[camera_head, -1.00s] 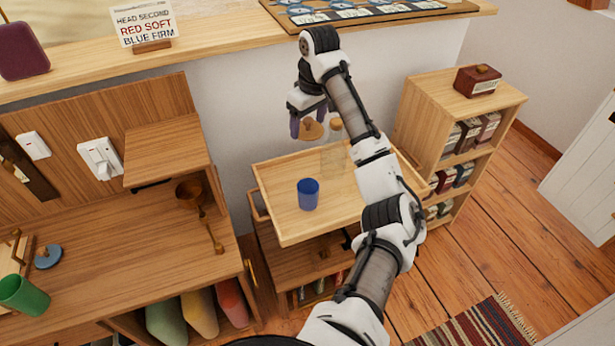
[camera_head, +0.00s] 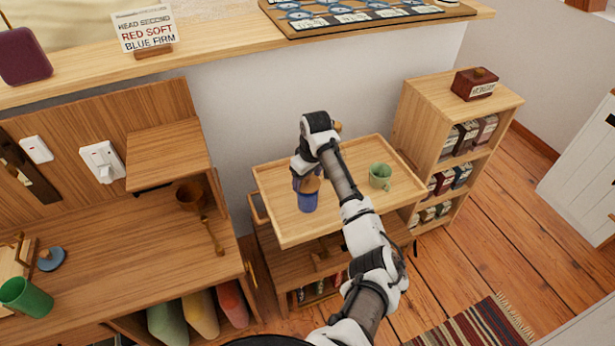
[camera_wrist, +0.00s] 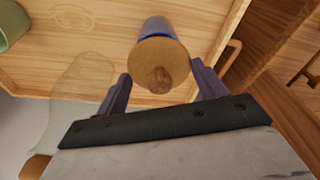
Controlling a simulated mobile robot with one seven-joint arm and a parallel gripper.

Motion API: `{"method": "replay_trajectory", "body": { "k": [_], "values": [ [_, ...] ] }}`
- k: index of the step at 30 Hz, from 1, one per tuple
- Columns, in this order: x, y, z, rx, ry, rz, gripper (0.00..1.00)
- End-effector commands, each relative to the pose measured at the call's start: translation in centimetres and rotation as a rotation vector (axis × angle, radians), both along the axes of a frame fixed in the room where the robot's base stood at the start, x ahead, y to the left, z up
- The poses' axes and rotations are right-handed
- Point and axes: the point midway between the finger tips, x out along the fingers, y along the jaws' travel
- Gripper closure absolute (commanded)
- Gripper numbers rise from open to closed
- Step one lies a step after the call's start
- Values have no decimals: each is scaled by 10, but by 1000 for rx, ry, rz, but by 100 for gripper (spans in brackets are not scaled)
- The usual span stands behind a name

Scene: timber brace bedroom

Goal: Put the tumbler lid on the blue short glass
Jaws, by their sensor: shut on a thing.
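The blue short glass (camera_head: 307,204) stands upright on the wooden trolley's top tray (camera_head: 284,228). The tumbler lid (camera_head: 309,184), a round tan wooden disc with a knob, is over the glass. My gripper (camera_head: 306,187) is shut on the lid, with its purple fingers on either side of it. In the wrist view the lid (camera_wrist: 160,62) sits between the fingertips (camera_wrist: 161,72) and covers the near end of the blue glass (camera_wrist: 157,26). The lid hides the glass's rim, so I cannot tell whether it touches.
A green mug (camera_head: 380,176) stands on the tray to the right. A clear glass vessel (camera_wrist: 82,90) is close to the left finger in the wrist view; my arm mostly hides it in the head view. A low shelf (camera_head: 462,100) stands right, a desk (camera_head: 130,235) left.

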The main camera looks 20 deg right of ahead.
Motion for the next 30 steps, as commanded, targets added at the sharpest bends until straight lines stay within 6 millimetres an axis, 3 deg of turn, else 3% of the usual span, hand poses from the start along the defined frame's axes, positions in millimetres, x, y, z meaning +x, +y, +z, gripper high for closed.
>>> {"method": "replay_trajectory", "body": {
  "k": [25,26,30],
  "values": [
    [0,0,-20,0,-1,0,52],
    [0,0,-20,0,-1,0,29],
    [0,0,-20,-1,0,0,11]
  ]
}}
